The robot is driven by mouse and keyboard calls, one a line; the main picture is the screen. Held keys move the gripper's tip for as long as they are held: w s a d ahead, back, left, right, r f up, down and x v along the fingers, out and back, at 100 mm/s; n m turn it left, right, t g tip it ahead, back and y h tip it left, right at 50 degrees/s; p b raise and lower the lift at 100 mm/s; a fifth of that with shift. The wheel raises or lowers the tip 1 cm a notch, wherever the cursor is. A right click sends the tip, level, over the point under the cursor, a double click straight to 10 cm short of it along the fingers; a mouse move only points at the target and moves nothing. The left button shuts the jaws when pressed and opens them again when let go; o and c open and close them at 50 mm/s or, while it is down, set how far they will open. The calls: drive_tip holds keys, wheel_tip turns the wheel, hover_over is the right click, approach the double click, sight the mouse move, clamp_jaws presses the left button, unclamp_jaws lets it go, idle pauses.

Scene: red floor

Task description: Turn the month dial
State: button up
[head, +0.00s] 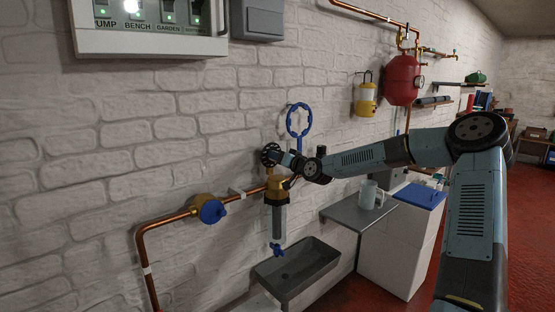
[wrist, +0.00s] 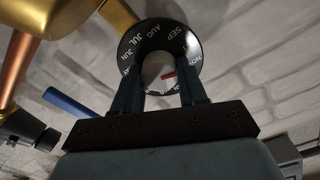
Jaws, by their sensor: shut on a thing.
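The month dial (wrist: 150,38) is a black ring with white month letters; SEP, AUG, JUL and JUN are readable along its top and left. A small red mark (wrist: 169,75) shows on the pale centre. My gripper (wrist: 161,82) has one finger on each side of the dial's lower part and is shut on it; the fingers hide part of the lettering. In the head view the dial (head: 270,154) is a small dark disc at the top of the brass filter head (head: 277,188), with my gripper (head: 281,157) at its right.
A clear filter bowl (head: 279,222) hangs below the brass head, above a grey sink (head: 297,270). A blue ring wrench (head: 298,120) hangs close behind my gripper. A jug (head: 369,195) stands at right.

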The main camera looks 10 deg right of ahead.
drive_tip(key=m, duration=0.4)
drive_tip(key=shift+w+d+m, duration=0.1)
drive_tip(key=shift+d+m, duration=0.1)
drive_tip(key=shift+m, duration=0.1)
drive_tip(key=shift+f+m, duration=0.1)
drive_tip(key=shift+m, duration=1.5)
drive_tip(key=shift+d, duration=0.1)
drive_tip(key=o, duration=0.8)
drive_tip(key=shift+o, duration=1.3)
drive_tip(key=v, duration=1.3)
drive_tip(key=shift+s, duration=0.3)
drive_tip(key=shift+d, duration=0.1)
